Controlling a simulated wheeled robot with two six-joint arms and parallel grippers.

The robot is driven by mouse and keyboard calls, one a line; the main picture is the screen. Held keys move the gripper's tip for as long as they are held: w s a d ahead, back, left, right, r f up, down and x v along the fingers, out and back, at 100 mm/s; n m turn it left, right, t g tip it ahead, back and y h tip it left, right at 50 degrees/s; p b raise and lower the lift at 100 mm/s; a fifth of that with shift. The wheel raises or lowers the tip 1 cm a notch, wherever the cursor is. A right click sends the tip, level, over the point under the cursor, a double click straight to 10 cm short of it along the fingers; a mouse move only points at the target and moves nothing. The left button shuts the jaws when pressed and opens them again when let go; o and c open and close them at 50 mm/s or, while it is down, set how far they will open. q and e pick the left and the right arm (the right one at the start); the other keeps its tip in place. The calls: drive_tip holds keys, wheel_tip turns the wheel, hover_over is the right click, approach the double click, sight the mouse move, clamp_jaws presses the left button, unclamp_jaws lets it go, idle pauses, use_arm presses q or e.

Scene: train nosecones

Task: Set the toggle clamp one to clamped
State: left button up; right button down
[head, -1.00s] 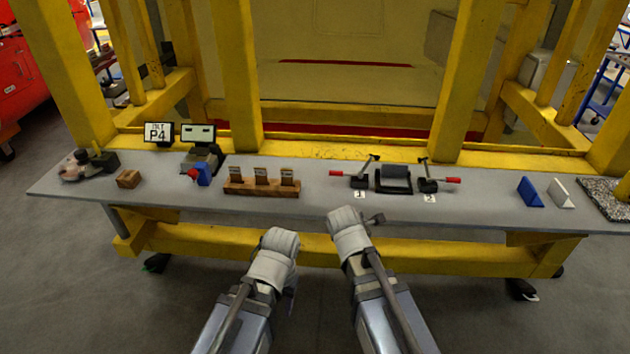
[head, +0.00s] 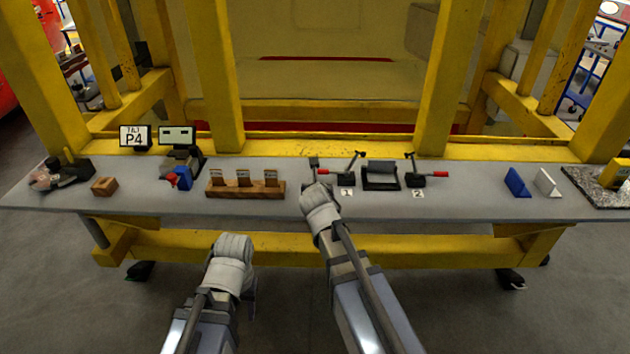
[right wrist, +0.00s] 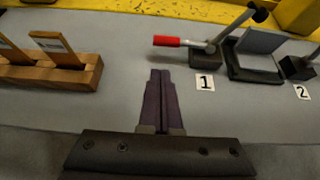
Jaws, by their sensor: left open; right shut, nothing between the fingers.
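Toggle clamp one (head: 346,179) stands on the bench behind the label "1" (head: 346,194). In the right wrist view, clamp one (right wrist: 204,58) has its red handle (right wrist: 168,41) lying low and level to the left. Its bar slants up to a raised black tip (right wrist: 258,12).
A black fixture (head: 380,177) stands between clamp one and clamp two (head: 414,180), whose red handle points right. A wooden rack (head: 245,189) is left of my right gripper. Blue and white wedges (head: 517,183) stand further right. The bench front is clear.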

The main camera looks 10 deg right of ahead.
drive_tip(key=b+x, duration=0.5)
drive_tip(key=x, duration=0.5)
drive_tip(key=shift+f, duration=0.2)
drive_tip(key=shift+r, duration=0.1)
